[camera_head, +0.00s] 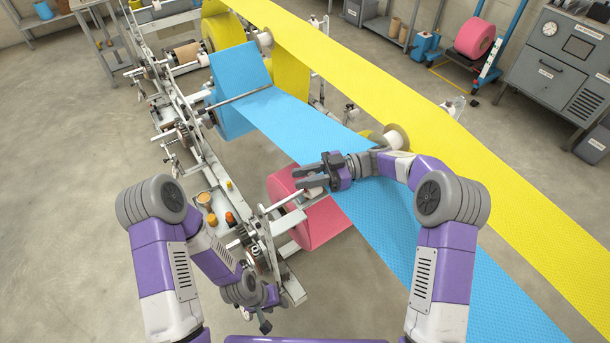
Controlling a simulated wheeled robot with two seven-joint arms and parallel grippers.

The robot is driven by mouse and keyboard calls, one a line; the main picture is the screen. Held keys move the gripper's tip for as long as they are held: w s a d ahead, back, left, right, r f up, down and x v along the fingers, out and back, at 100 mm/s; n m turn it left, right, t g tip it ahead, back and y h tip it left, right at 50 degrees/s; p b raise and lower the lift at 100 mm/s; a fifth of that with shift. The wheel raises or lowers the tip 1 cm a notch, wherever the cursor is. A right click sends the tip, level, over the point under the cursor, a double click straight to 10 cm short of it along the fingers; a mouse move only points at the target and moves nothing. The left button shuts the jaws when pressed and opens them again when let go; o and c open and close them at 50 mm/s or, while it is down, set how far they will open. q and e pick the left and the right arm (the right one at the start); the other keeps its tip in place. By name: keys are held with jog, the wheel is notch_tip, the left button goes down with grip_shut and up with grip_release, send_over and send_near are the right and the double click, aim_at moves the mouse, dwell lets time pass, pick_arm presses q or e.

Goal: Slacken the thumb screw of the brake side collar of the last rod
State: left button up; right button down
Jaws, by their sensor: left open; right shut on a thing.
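The nearest rod (283,204) carries the pink roll (335,222) at the near end of the machine frame (265,232). The brake side collar and its thumb screw are too small or hidden to make out. My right gripper (302,177) is over the pink roll, by the rod's right end, shut on a small part that its fingers mostly hide. A pale piece (314,191) shows just under its fingers. My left gripper (266,323) is open and low, in front of the frame's near end, apart from the rod. Its fingers are small in the view.
A blue web (300,120) and a yellow web (400,100) run from their rolls towards the lower right. The floor (70,190) at left is clear. A grey cabinet (560,60) stands far right.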

jog(key=c, duration=1)
grip_release()
jog(key=v, duration=0.7)
jog(key=shift+w+d+b, duration=0.1)
jog(key=shift+d+b, duration=0.15)
jog(key=shift+b, duration=0.1)
